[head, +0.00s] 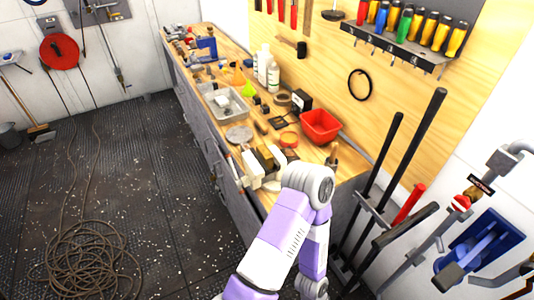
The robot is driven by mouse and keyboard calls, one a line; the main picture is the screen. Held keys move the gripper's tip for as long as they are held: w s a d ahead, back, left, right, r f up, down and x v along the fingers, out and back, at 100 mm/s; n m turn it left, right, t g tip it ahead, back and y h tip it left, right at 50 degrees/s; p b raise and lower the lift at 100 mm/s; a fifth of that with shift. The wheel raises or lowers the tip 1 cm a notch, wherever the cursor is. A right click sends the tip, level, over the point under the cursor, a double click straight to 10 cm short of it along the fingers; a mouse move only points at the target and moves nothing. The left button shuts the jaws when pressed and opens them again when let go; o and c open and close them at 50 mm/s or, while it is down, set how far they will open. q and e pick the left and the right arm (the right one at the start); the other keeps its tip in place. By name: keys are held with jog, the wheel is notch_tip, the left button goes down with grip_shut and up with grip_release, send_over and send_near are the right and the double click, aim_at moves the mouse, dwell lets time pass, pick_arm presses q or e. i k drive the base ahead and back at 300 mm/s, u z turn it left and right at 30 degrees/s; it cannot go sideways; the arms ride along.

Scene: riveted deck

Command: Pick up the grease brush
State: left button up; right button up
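One purple-and-white arm of mine rises from the bottom middle to the workbench's near end, and I take it for my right arm. Its large white joint hides part of the bench top. White and dark parts (258,167) just left of that joint may be its gripper, but they are too small and cluttered to tell whether the fingers are open or hold anything. My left gripper is not in view. A small upright brush-like item (333,155) stands at the bench's right edge, right of the arm; I cannot tell whether it is the grease brush.
The wooden workbench (222,143) is crowded: a red bin (320,126), a grey tray (226,106), white bottles (272,75) and loose tools. Long dark bars (412,140) stand at the right. A coiled rope (95,262) lies on the floor; the floor beside the bench is otherwise clear.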

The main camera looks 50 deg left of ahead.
aim_at(335, 145)
jog(key=u, duration=1.15)
jog(key=i, duration=0.35)
